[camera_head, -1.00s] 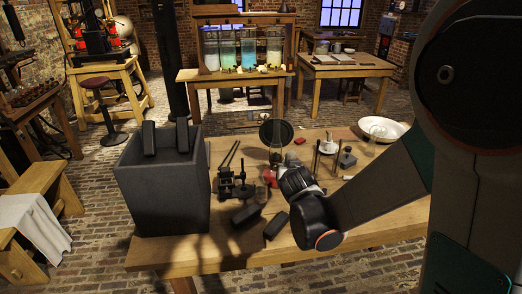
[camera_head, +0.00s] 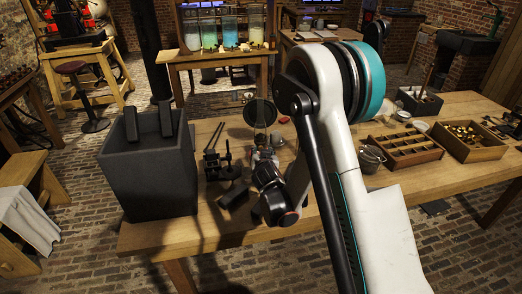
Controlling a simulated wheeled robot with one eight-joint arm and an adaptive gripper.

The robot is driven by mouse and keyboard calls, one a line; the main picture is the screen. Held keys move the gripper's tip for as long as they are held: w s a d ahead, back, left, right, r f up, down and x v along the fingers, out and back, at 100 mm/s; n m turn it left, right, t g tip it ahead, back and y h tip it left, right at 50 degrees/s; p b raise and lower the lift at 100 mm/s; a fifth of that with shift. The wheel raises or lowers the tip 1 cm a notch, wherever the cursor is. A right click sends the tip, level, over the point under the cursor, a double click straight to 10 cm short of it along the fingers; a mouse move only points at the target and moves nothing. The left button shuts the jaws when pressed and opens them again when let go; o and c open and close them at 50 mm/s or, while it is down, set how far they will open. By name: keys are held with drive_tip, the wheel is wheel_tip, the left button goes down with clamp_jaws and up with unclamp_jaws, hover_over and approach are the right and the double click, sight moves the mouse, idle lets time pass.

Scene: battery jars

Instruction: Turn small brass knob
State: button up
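I cannot make out a small brass knob for certain. A small black clamp-like device (camera_head: 221,165) stands on the near table, left of my gripper. My gripper (camera_head: 262,146) is over the middle of the table, pointing away from the camera, just in front of a round dark disc (camera_head: 260,113). Its fingers are small and partly hidden by the wrist, so I cannot tell whether they are open or hold anything. Glass jars with pale and bluish liquid (camera_head: 229,31) stand on the back table.
A tall dark grey box (camera_head: 148,178) with two black blocks at its top stands left on the near table (camera_head: 213,222). Dark blocks (camera_head: 234,194) lie near the front. A divided wooden tray (camera_head: 404,150) and a wooden box of brass pieces (camera_head: 487,150) sit right.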

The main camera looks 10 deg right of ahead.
sight(261, 147)
drive_tip(key=b+x, duration=0.1)
drive_tip(key=x, duration=0.6)
drive_tip(key=shift+w+f, duration=0.2)
drive_tip(key=shift+w, duration=0.15)
clamp_jaws()
